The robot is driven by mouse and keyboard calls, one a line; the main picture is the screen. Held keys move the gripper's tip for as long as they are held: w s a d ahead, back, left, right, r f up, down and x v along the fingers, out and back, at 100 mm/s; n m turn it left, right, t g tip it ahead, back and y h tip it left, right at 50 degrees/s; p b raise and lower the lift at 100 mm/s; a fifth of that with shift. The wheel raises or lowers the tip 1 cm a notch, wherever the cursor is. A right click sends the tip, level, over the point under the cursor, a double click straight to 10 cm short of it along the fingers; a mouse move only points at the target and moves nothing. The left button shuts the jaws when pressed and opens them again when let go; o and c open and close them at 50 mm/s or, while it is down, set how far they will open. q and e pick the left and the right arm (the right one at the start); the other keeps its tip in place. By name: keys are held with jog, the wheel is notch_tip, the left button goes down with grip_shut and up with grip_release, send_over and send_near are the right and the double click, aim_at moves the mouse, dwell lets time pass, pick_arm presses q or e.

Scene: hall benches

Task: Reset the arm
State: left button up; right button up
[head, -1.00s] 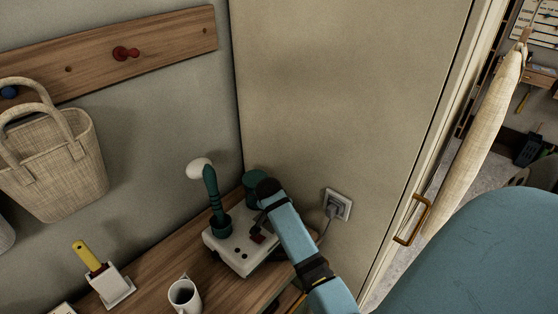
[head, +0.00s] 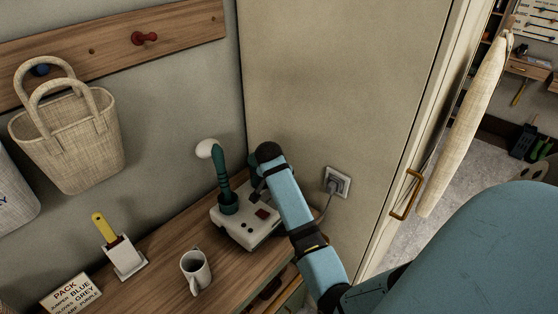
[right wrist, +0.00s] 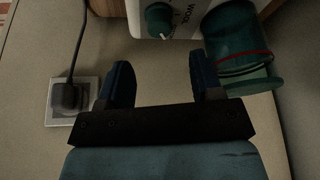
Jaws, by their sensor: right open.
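My right arm (head: 290,200) reaches in from the lower right in the head view, its dark end by the right edge of a white box with a green lever (head: 225,182). In the right wrist view my right gripper (right wrist: 162,74) is open, with nothing between its two dark blue fingers. The white box (right wrist: 178,8), with a green dial (right wrist: 160,20), shows beyond the fingertips. A teal cylinder (right wrist: 232,42) with a red line stands beside it, to the right of the fingers. In the head view my arm hides most of this cylinder. My left gripper is not in view.
A wall socket with a plug (head: 337,183) and a cord is right of the box. A white mug (head: 196,272), a yellow-handled brush in a holder (head: 122,257) and a sign (head: 72,292) are on the wooden bench. A woven bag (head: 65,140) hangs at left.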

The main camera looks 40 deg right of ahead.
jog(key=shift+d, duration=0.1)
dwell(0.5)
jog(key=s+a+r+n+t+y, duration=0.1)
jog(key=s+a+n, duration=0.5)
jog(key=s, duration=0.4)
jog(key=s+a+r+n+y, duration=0.15)
jog(key=s+a+n, duration=0.25)
jog(key=s+a, duration=0.55)
jog(key=s+a+r+n+t+y, duration=0.15)
jog(key=s+a+n, duration=0.4)
jog(key=s, duration=0.65)
jog(key=w+a+f+t+y, duration=0.1)
jog(key=w+a+f+t, duration=0.2)
jog(key=f, duration=0.4)
jog(key=w+a+f+t+y, duration=0.2)
jog(key=w+a+f+t, duration=0.1)
jog(key=f, duration=0.5)
jog(key=shift+a, duration=0.2)
jog(key=shift+t, duration=0.25)
